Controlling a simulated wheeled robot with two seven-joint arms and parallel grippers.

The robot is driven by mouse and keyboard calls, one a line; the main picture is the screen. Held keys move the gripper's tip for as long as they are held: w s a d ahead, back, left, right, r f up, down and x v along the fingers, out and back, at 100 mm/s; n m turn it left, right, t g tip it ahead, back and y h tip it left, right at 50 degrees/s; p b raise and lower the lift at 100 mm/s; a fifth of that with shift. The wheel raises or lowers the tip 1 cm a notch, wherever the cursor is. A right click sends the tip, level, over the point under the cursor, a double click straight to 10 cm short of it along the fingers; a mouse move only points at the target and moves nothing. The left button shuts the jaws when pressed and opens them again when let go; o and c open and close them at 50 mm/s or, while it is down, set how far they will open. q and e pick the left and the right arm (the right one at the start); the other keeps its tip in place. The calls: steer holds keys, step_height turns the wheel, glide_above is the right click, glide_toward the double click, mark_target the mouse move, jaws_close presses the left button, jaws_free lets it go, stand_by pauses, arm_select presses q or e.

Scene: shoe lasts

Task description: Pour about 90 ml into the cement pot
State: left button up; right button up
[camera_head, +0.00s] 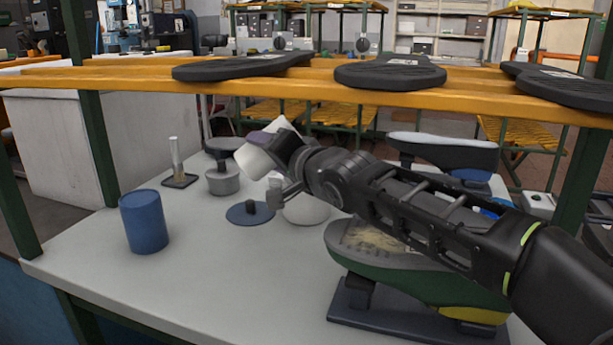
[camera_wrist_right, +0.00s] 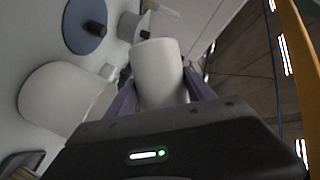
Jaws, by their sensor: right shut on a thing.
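My right gripper (camera_head: 272,146) is shut on a white cup (camera_head: 256,159), held tilted above the table. In the right wrist view the cup (camera_wrist_right: 160,72) sits between the purple fingers (camera_wrist_right: 158,88); its contents are hidden. A wide white pot (camera_head: 306,210), which looks like the cement pot, stands below and partly behind my right arm. It also shows in the right wrist view (camera_wrist_right: 58,98), beside the cup and apart from it. A blue disc with a dark knob (camera_head: 249,212), like a lid, lies on the table left of the pot. My left gripper is not in view.
A blue cylinder (camera_head: 144,222) stands at the table's left. A clear upright tube on a dark base (camera_head: 177,165) and a grey pot (camera_head: 222,181) stand further back. A yellow shelf rail (camera_head: 330,90) crosses above.

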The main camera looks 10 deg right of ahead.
mark_target(269, 130)
steer(key=shift+r+m+p, duration=0.4)
steer(key=shift+r+p, duration=0.1)
steer(key=shift+p, duration=0.05)
steer(key=shift+r+m+t, duration=0.25)
steer(key=shift+m+t, duration=0.05)
steer(key=shift+m, duration=0.2)
steer(key=shift+d+r+y, duration=0.1)
steer(key=shift+r+y, duration=0.1)
steer(key=shift+y, duration=0.1)
steer(key=shift+r+m, duration=0.3)
steer(key=shift+m, duration=0.3)
steer(key=shift+r+m+t, duration=0.15)
steer(key=shift+m+t, duration=0.15)
steer(key=shift+s+a+r+m+y, duration=0.1)
steer(key=shift+a+r+m+y, duration=0.1)
steer(key=shift+m+y, duration=0.15)
steer(key=shift+d+r+m+t+p, duration=0.1)
steer(key=shift+r+m+t+p, duration=0.3)
steer(key=shift+r+m+p, duration=0.25)
stand_by(0.8)
